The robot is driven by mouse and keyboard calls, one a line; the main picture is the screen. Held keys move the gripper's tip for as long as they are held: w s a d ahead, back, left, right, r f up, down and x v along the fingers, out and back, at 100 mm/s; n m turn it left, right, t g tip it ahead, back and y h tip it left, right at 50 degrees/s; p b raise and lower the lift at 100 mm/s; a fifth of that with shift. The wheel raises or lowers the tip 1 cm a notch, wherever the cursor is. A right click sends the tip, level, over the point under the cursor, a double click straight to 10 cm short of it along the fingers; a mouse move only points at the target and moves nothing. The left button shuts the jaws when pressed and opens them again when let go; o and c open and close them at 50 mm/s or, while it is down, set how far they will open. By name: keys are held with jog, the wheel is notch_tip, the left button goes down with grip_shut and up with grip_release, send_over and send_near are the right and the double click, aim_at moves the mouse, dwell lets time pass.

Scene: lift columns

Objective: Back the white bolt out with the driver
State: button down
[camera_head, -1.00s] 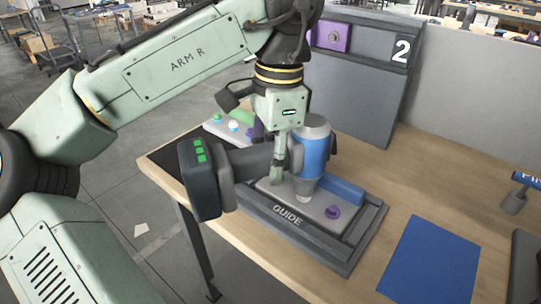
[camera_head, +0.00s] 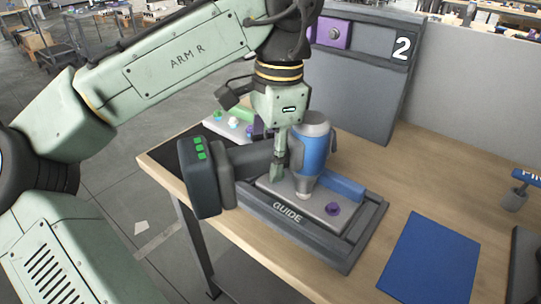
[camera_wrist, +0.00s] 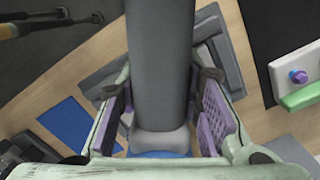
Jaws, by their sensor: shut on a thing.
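The driver (camera_head: 313,150) has a blue body with a grey collar, a dark grey handle and a battery block (camera_head: 203,178) with green lights. My gripper (camera_head: 283,160) is shut on its handle. In the wrist view, the grey handle (camera_wrist: 160,65) runs between my purple-lined fingers (camera_wrist: 160,112). The driver stands upright, its nose pointing down at the grey plate (camera_head: 278,194) in the GUIDE fixture. A small pale piece (camera_head: 302,196) shows under the nose. I cannot tell whether it is the white bolt or the driver's tip. A purple bolt (camera_head: 332,209) stands nearby on the plate.
A blue block (camera_head: 345,186) lies along the plate's back edge. A tray with coloured bolts (camera_head: 232,124) is behind my gripper. A dark panel marked 2 (camera_head: 365,95) stands at the back. A blue mat (camera_head: 430,262) lies right of the fixture, with bare wood between.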

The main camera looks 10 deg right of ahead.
aim_at(270, 143)
jog(key=shift+f, duration=0.55)
dwell(0.5)
jog(key=shift+s, duration=0.15)
dwell(1.1)
jog(key=shift+p, duration=0.85)
dwell(0.5)
jog(key=shift+r, duration=0.2)
jog(key=shift+d+r+p, duration=0.15)
jog(key=shift+r+p, duration=1.25)
jog(key=shift+p, duration=0.35)
jog(key=shift+r+p, duration=0.55)
jog(key=shift+r, duration=0.55)
